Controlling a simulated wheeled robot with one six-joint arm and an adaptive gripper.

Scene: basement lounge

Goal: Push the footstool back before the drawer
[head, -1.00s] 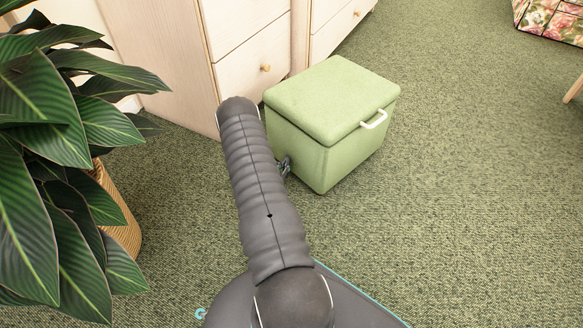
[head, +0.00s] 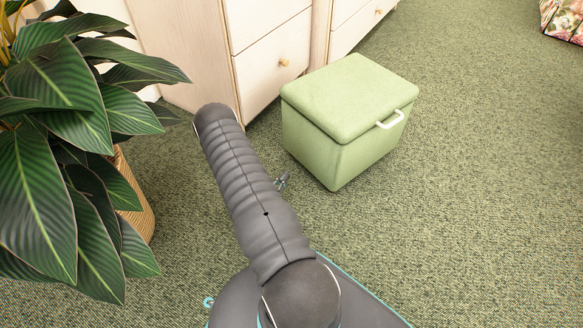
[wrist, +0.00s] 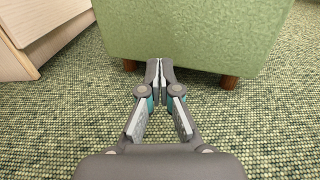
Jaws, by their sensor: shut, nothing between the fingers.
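The footstool (head: 352,92) is a pale green padded box with a lid and a white handle on its right side. It stands upright on the carpet, close in front of the pale wooden cabinet's lower drawer (head: 272,67), covering part of that cabinet front. My gripper (head: 283,180) shows just past my arm, low by the footstool's near left side, with a strip of carpet between. In the wrist view my gripper (wrist: 159,66) is shut and empty, pointing at the footstool's green side (wrist: 190,35). Short brown feet show under it.
A large leafy plant (head: 75,130) in a woven basket (head: 133,195) stands at the left, near my arm. A second drawer unit (head: 350,25) is at the back. A floral-covered piece (head: 563,20) is far right. The carpet on the right is clear.

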